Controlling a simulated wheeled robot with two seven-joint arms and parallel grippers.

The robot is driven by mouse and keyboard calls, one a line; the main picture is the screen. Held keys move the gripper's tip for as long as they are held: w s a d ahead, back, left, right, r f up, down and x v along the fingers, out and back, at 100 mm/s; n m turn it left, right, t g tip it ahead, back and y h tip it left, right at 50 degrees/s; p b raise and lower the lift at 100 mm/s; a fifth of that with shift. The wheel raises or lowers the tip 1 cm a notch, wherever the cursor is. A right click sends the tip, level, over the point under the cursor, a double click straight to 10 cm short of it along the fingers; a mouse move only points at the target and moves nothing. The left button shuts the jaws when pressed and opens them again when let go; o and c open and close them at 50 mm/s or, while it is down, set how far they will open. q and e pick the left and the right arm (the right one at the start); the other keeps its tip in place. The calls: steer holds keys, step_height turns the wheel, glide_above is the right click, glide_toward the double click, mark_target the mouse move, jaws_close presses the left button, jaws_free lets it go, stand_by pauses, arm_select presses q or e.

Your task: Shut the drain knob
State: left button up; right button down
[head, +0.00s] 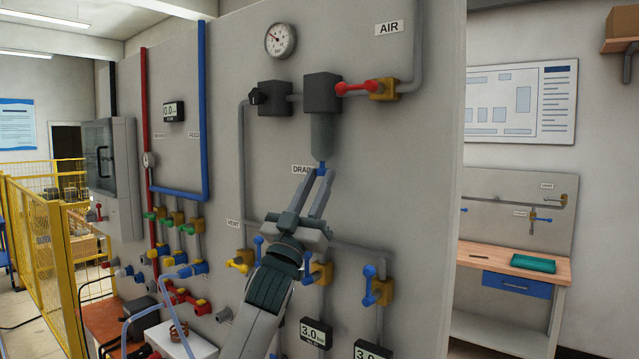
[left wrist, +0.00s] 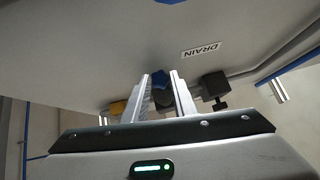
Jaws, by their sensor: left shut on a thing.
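My right gripper is in neither view.
A red-handled valve (head: 357,88) and a round gauge (head: 280,40) sit above on the grey panel (head: 420,160). Blue-handled valves (head: 370,285) and pipes are lower, beside my left arm. A workbench (head: 510,262) stands at the right.

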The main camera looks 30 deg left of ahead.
arm_select(q)
steer(key=shift+a+m+h, duration=0.15)
steer(key=shift+m+h, duration=0.75)
steer(key=shift+h, duration=1.2)
steer(key=o, duration=0.8)
steer(key=shift+c, duration=0.2)
steer(key=shift+f, duration=0.1)
steer(key=b+v, duration=0.8)
steer(key=v, duration=0.9)
steer(key=shift+s+b, duration=0.15)
steer(key=shift+b, duration=0.25)
